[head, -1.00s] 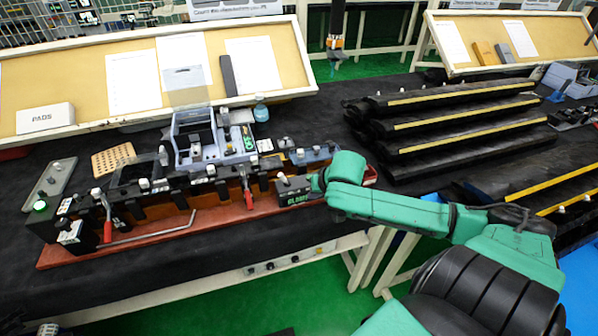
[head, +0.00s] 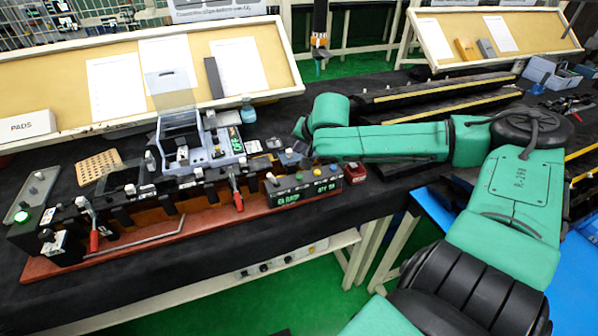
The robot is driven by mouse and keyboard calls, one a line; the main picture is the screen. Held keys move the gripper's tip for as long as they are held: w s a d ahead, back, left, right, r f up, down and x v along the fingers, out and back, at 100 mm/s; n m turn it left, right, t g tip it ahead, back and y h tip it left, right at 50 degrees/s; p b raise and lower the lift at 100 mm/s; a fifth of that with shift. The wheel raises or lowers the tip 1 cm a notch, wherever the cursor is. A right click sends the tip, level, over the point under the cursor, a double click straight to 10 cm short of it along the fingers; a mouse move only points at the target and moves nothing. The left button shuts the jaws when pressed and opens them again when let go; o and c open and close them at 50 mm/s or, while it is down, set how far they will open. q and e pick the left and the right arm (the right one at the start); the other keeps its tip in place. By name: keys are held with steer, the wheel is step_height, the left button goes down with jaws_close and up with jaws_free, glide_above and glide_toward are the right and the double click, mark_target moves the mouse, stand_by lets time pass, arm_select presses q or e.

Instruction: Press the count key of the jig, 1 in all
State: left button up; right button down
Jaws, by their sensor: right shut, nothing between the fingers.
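The jig (head: 150,238) is a long assembly on a red-brown base, with black blocks and red-handled clamps. At its right end a dark box (head: 305,198) carries green lit displays and several small coloured buttons on top, including a yellow one (head: 317,172). I cannot tell by label which button is the count key. My right gripper (head: 303,148) is at the end of the green arm, just behind the box, apart from the buttons. It is small and partly hidden by the wrist; it is shut and empty. My left gripper is out of view.
A grey-blue device (head: 190,145) with a clear raised lid stands behind the jig. A small red box (head: 355,173) is right of the display box. A perforated tan block (head: 99,166) lies at left. Black racks with yellow strips (head: 440,95) stand behind my right arm.

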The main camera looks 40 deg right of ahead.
mark_target(300, 178)
step_height(300, 178, down, 7)
steer(key=b, duration=0.5)
steer(key=shift+f+b, duration=0.15)
steer(key=shift+b, duration=0.3)
stand_by(1.2)
steer(key=shift+f+b, duration=0.4)
steer(key=shift+b, duration=0.1)
steer(key=shift+f+b, duration=0.5)
steer(key=shift+b, duration=0.05)
stand_by(0.5)
steer(key=shift+r+p, duration=0.7)
steer(key=shift+r, duration=0.2)
